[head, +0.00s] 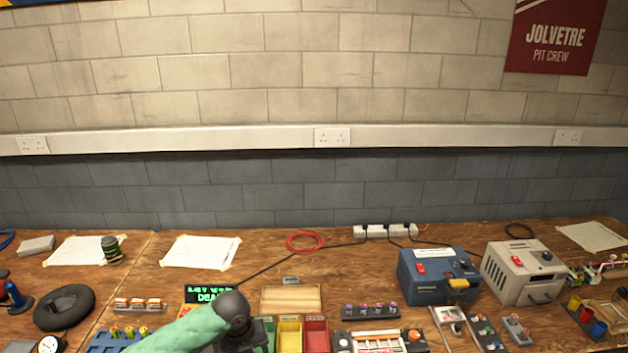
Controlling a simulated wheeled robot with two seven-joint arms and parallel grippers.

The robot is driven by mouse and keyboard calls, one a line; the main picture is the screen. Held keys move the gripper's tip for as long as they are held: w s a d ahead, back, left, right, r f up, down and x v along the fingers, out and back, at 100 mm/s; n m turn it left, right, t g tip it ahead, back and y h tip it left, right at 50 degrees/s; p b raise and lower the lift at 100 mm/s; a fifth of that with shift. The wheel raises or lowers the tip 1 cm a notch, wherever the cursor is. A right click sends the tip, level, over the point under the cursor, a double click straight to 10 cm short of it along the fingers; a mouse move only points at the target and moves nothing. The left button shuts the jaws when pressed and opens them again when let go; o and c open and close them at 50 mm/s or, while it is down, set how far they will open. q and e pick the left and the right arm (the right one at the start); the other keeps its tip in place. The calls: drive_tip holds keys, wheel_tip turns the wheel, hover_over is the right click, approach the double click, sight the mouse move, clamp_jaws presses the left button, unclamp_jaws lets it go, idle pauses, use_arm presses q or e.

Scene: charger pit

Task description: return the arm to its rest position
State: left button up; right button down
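One of my arms, with a green link (180,334) and a dark rounded joint (233,309), comes in from the bottom edge left of the middle. It covers part of the bench and the near side of the coloured bins. A dark part below the joint runs down out of the picture. No gripper fingers show on this arm. My other arm is not in view.
The wooden bench (260,270) holds a blue charger box (425,283), a grey charger box (525,273), a red bin (316,333), a row of battery cells (370,311) and a black ring pad (64,307). A power strip (386,231) lies near the wall.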

use_arm(q)
drive_tip(key=s+d+f+n+t+h, duration=0.2)
drive_tip(key=s+d+n, duration=0.5)
drive_tip(key=s+n, duration=0.55)
drive_tip(key=s+a+f+n+y, duration=0.1)
drive_tip(key=s+a+n+y, duration=0.1)
drive_tip(key=s+a+n, duration=0.55)
drive_tip(key=s+a+f+n+y, duration=0.1)
drive_tip(key=s+a+n, duration=0.4)
drive_tip(key=s+n, duration=0.5)
drive_tip(key=s+f+x, duration=0.1)
drive_tip(key=s+x, duration=0.2)
drive_tip(key=x, duration=1.1)
drive_tip(key=s+d+x, duration=0.1)
drive_tip(key=s+x, duration=0.2)
drive_tip(key=x, duration=1.1)
drive_tip(key=s+f, duration=0.3)
drive_tip(key=f, duration=0.6)
drive_tip(key=s+f+g, duration=0.1)
drive_tip(key=s+f, duration=0.3)
drive_tip(key=f, duration=0.6)
drive_tip(key=shift+s+f, duration=0.15)
drive_tip(key=shift+f, duration=0.1)
use_arm(e)
drive_tip(key=shift+w+a+r, duration=0.3)
drive_tip(key=shift+a+r, duration=0.25)
drive_tip(key=shift+r, duration=0.2)
use_arm(q)
drive_tip(key=shift+a+b, duration=0.1)
drive_tip(key=shift+b, duration=0.2)
